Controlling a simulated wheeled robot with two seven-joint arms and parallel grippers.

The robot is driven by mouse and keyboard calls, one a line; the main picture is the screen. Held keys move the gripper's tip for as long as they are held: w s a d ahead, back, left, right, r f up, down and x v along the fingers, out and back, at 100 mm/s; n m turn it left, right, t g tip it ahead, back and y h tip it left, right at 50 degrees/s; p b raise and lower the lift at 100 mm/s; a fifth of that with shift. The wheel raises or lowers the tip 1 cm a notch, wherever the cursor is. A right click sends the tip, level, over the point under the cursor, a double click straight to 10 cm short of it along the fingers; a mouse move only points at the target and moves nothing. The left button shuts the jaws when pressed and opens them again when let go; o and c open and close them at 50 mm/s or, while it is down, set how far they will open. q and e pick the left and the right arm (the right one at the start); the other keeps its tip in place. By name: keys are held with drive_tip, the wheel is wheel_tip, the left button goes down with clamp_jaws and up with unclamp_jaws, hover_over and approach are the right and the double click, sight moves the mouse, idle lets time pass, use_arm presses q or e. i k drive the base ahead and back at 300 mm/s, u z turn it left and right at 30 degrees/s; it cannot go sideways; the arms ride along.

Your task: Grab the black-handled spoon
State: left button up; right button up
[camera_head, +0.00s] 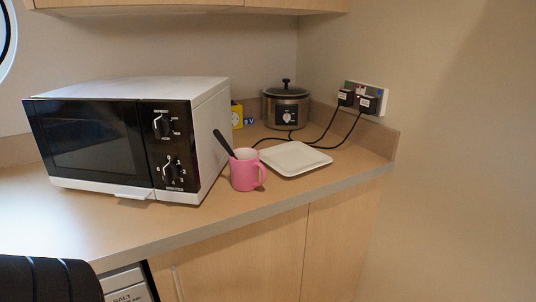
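A black spoon handle (224,143) sticks up out of a pink mug (245,172) and leans to the left. The lower part of the spoon is hidden inside the mug. The mug stands on the wooden counter, close to the right side of the microwave, with its handle facing right. Neither of my grippers shows in the head view.
A white and black microwave (210,130) stands left of the mug. A white square plate (294,158) lies to the right. A slow cooker (286,107) and a yellow box (237,115) are behind. Black cords run to wall plugs (367,104). The counter's front edge (270,207) is clear.

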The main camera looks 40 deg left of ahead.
sight(217, 133)
drive_tip(key=i, duration=0.6)
drive_tip(key=u, duration=0.95)
